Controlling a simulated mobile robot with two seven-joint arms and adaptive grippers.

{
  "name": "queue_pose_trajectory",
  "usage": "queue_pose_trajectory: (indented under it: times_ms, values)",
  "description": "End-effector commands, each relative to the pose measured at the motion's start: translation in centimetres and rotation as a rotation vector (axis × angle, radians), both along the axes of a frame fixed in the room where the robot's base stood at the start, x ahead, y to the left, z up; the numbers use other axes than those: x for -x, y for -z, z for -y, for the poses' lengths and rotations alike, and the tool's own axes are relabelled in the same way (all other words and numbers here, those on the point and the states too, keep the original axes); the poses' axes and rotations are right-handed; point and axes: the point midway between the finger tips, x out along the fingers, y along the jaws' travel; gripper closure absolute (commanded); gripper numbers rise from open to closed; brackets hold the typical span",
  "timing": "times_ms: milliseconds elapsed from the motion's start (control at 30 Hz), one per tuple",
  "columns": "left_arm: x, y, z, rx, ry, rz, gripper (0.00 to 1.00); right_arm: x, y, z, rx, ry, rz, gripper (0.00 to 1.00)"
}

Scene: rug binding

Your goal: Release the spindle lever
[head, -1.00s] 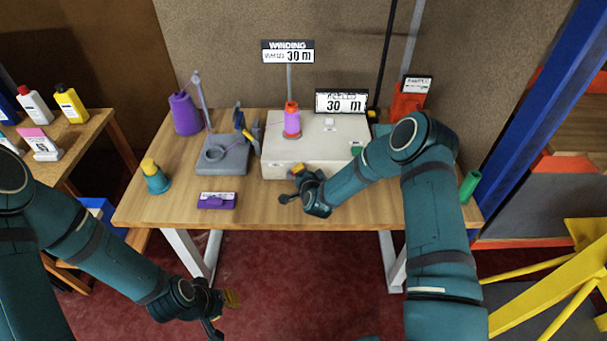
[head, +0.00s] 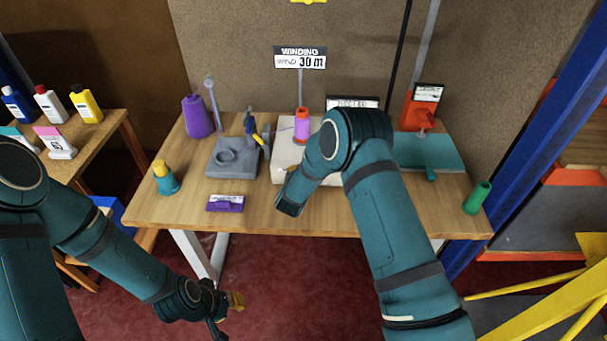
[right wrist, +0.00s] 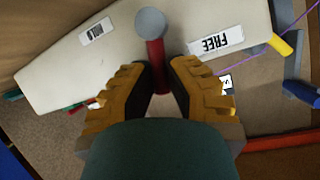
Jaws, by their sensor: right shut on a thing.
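The spindle lever (right wrist: 156,62) is a red rod with a grey round knob, seen in the right wrist view. It stands between the HOLD label (right wrist: 97,31) and the FREE label (right wrist: 216,43) on the pale winder box (right wrist: 60,77). My right gripper (right wrist: 158,85) has its yellow fingers shut on the lever's red rod. In the head view the winder box (head: 287,155) carries a spool of purple thread (head: 302,128); my right arm hides much of the box, the lever and that gripper. My left gripper (head: 226,314) is open and empty, low in front of the table.
The wooden table (head: 330,215) also holds a grey stand (head: 232,168), a purple cone (head: 197,117), a teal-and-yellow bottle (head: 165,178), a purple block (head: 225,203), a teal board (head: 430,150) and a green cylinder (head: 478,197). A sign (head: 300,58) reads 30 m.

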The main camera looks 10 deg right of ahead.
Motion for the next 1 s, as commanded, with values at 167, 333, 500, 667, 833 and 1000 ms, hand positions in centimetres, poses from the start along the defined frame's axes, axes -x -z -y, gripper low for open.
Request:
queue_pose_trajectory:
  times_ms: [167,333,500,667,833,1000]
  values:
    - [-0.01,-0.01,0.00,0.000,0.000,0.000,0.71,-0.17,-0.14,-0.23,0.047,0.000,-0.010,1.00]
    - [-0.01,-0.01,0.00,0.000,0.000,0.000,0.71,-0.20,-0.16,-0.27,0.065,0.000,-0.015,1.00]
    - [0.00,-0.01,0.01,0.000,0.000,0.000,0.71,-0.19,-0.14,-0.28,0.067,0.000,-0.016,1.00]
    - [0.00,-0.01,0.00,0.000,0.000,0.000,0.71,-0.19,-0.12,-0.30,0.067,0.000,-0.016,1.00]
    - [0.00,-0.02,-0.01,0.000,0.000,0.000,0.71,-0.15,-0.09,-0.30,0.065,0.000,-0.017,0.71]
    - [0.00,-0.02,0.00,0.000,0.000,0.000,0.71,-0.12,-0.04,-0.30,0.065,0.000,-0.018,0.71]
